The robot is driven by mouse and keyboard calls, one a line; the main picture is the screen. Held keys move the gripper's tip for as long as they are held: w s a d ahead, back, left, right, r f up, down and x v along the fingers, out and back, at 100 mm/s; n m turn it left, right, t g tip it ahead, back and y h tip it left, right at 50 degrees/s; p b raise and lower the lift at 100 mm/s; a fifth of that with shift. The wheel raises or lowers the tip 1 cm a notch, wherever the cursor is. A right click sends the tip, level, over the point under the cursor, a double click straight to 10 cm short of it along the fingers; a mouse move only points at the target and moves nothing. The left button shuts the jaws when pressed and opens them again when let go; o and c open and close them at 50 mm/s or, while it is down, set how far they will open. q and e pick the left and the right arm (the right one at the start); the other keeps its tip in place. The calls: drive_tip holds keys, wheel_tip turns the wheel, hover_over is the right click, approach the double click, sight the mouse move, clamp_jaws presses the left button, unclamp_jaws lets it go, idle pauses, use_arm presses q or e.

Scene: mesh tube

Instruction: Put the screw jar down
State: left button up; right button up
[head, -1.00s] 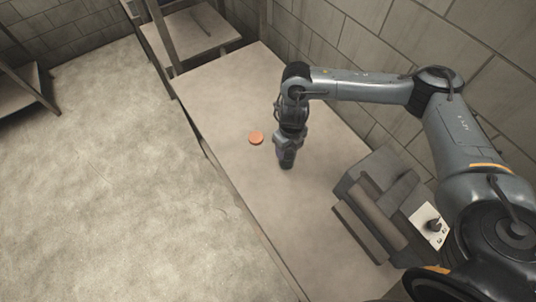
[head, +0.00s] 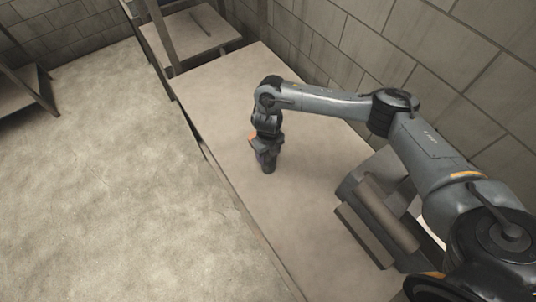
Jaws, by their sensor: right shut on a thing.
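My right gripper (head: 267,158) points down over the tabletop and is shut on a small dark thing, which I take to be the screw jar (head: 268,168). It is mostly hidden by the fingers, and I cannot tell whether its base touches the table. An orange round piece (head: 252,137), perhaps a lid, shows just behind and left of my right gripper, partly covered by it. My left gripper is not in view.
The long pale table (head: 225,90) has bare room behind and in front of the gripper. A grey machine with rollers (head: 372,225) stands at the table's front right. A block wall (head: 430,75) runs along the right. A shelf unit (head: 190,40) stands beyond the far end.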

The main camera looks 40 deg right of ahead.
drive_tip(key=shift+f, duration=0.25)
drive_tip(key=shift+f, duration=0.1)
drive_tip(key=o, duration=1.1)
drive_tip(key=shift+o, duration=0.2)
wheel_tip(320, 180, up, 12)
drive_tip(key=p, duration=0.4)
drive_tip(key=shift+r+p, duration=0.2)
drive_tip(key=shift+p, duration=0.15)
